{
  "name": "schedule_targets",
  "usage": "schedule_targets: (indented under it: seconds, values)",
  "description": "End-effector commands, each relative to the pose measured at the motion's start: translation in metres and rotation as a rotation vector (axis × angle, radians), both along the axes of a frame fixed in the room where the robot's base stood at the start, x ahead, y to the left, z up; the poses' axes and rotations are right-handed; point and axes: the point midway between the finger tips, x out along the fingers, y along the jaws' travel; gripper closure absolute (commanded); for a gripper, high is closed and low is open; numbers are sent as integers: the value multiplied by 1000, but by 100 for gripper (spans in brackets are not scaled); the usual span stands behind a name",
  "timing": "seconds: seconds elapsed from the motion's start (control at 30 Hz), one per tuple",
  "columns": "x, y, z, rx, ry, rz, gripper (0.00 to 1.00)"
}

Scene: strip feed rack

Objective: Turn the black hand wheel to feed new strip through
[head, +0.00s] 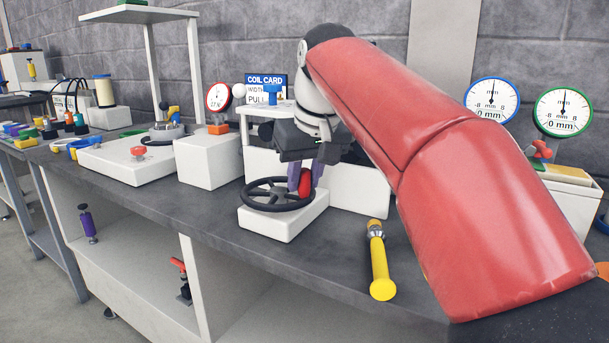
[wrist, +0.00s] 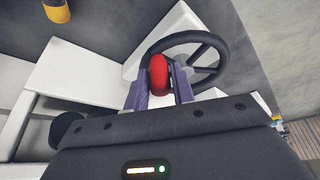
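The black hand wheel (head: 277,195) lies flat on a white base block (head: 287,222) on the bench; it also shows in the wrist view (wrist: 224,60). A red handle knob (wrist: 158,72) stands up at its rim, on the right side in the head view (head: 305,182). My gripper (wrist: 160,88) comes down over this knob. Its two purple fingers stand on either side of the knob with little or no gap, so it looks shut on the knob. The finger contact is partly hidden in both views.
A yellow-handled tool (head: 381,262) lies on the bench right of the wheel. A white box (head: 208,160) stands to the left. My red arm covers the right side.

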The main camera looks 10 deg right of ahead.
Motion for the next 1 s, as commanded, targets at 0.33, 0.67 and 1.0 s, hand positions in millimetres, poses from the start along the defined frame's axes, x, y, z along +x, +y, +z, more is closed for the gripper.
schedule_targets:
  seconds: [0.33, 0.67, 1.0]
  values:
    - [0, 0, 1, 0, 0, 5, 100]
    - [7, -5, 3, 1, 0, 135, 100]
    - [19, -10, 2, 2, 1, 366, 100]
